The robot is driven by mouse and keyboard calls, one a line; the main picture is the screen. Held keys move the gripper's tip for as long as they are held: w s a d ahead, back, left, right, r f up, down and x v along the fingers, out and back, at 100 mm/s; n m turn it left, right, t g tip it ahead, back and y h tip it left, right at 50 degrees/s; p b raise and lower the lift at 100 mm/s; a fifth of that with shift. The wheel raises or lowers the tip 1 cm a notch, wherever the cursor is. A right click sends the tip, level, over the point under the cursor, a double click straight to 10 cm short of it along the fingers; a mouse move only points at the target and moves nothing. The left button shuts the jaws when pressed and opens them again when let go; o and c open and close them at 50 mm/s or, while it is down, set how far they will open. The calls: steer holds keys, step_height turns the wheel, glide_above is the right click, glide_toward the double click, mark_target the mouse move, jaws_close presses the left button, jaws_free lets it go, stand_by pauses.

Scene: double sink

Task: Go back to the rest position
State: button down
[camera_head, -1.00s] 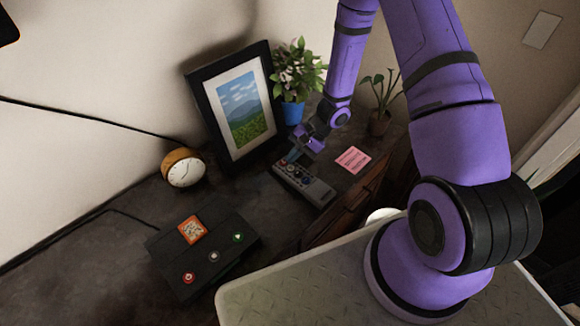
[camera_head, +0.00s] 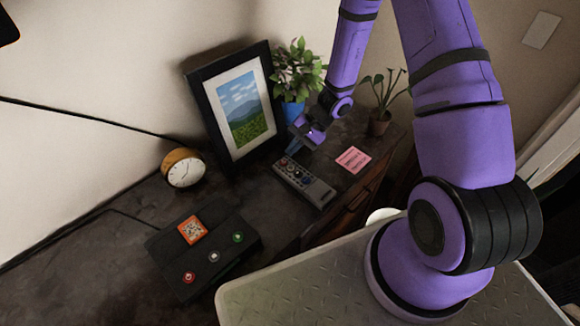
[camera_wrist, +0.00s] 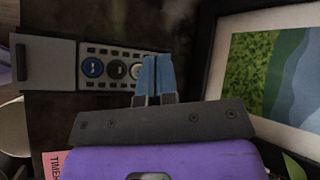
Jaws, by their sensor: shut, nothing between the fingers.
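I cannot tell the exact gap between fingers and remote.
A framed picture (camera_head: 202,90) stands left of my gripper, with a plant in a blue pot (camera_head: 292,112) behind. A pink note (camera_head: 353,159), a small plant (camera_head: 379,122), a clock (camera_head: 183,168) and a black button box (camera_head: 165,246) are around.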

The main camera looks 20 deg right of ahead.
steer(key=s+r+n+h, duration=0.2)
steer(key=r+n, duration=0.1)
steer(key=r, duration=1)
steer(key=s+r+n+h, duration=0.1)
steer(key=s+r+n, duration=0.2)
steer(key=r, duration=0.9)
steer(key=s+d+r+n+t+h, duration=0.1)
steer(key=s+d+r+t+h, duration=0.2)
steer(key=s+r, duration=0.5)
steer(key=s+d+r+n+t+h, duration=0.1)
steer(key=s+d+r+t+h, duration=0.1)
steer(key=s+r, duration=0.7)
steer(key=shift+s+d+r+t+h, duration=0.25)
steer(key=shift+s+d+t+h, duration=0.15)
steer(key=shift+s+d+h, duration=0.3)
